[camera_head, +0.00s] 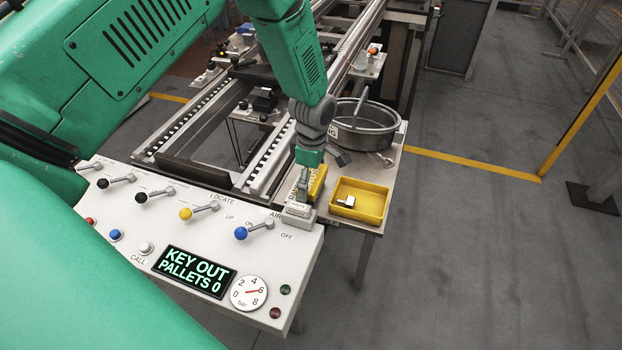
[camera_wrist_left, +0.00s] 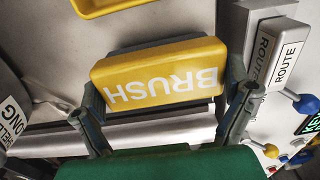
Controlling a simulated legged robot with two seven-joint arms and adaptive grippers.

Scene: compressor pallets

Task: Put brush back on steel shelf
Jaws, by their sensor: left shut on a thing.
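The brush (camera_wrist_left: 160,78) is a yellow block with BRUSH printed on it, upside down in the left wrist view. My left gripper (camera_wrist_left: 163,92) is shut on it, one finger at each end. In the head view the left gripper (camera_head: 311,178) points down over the right end of the control panel, and the brush (camera_head: 318,183) shows as a yellow patch, partly hidden by the fingers. A pale metal surface (camera_head: 395,175), which seems to be the steel shelf, lies right of the gripper. I cannot tell whether the brush touches it. My right gripper is not in view.
A yellow tray (camera_head: 376,203) with a small metal piece stands just right of the gripper. A round steel pan (camera_head: 372,135) is behind it. A grey ROUTE block (camera_wrist_left: 263,55) sits close beside the gripper. The control panel (camera_head: 205,235) has several levers.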

